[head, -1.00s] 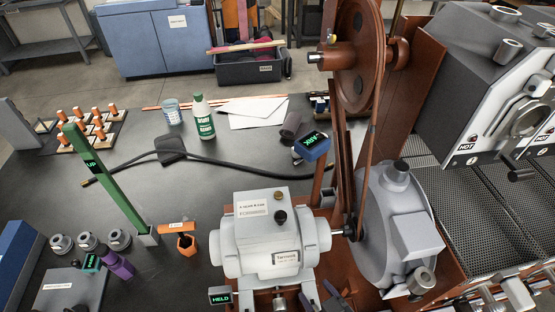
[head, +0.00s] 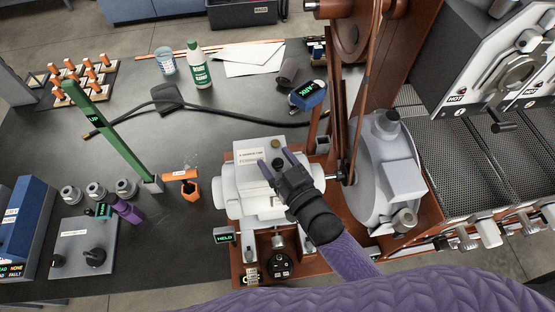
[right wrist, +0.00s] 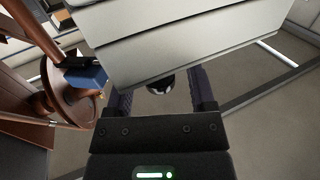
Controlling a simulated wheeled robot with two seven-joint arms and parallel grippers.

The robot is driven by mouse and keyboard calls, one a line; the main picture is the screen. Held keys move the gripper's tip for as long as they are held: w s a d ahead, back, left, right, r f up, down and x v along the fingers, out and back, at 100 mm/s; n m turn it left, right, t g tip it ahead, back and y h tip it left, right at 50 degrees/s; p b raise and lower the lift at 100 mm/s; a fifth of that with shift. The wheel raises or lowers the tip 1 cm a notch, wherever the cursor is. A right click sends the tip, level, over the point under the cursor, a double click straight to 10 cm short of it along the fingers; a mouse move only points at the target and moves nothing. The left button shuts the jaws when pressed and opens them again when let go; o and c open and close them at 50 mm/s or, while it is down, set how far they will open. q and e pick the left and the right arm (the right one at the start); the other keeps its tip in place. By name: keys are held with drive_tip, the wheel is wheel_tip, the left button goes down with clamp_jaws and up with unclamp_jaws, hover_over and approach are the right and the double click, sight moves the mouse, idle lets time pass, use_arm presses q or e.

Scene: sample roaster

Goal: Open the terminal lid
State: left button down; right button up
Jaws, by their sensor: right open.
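The grey motor housing (head: 235,195) stands on a brown base, with a pale terminal lid (head: 246,146) on top bearing a printed label. A small dark knob (head: 275,143) shows on the lid. My right gripper (head: 275,157) is over the near part of the lid, its two fingers spread and pointing toward the lid's far side. In the right wrist view, a pale grey panel (right wrist: 180,40) fills the top and a dark round knob (right wrist: 160,82) shows between the spread fingers (right wrist: 160,98). Whether the fingers touch it cannot be told. My left gripper is out of view.
A large belt wheel (head: 350,45) and a grey blower casing (head: 392,165) stand right of the motor. A black cable (head: 225,115) crosses the table behind.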

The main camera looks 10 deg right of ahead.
drive_tip(key=shift+c, duration=0.2)
clamp_jaws()
idle(1.1)
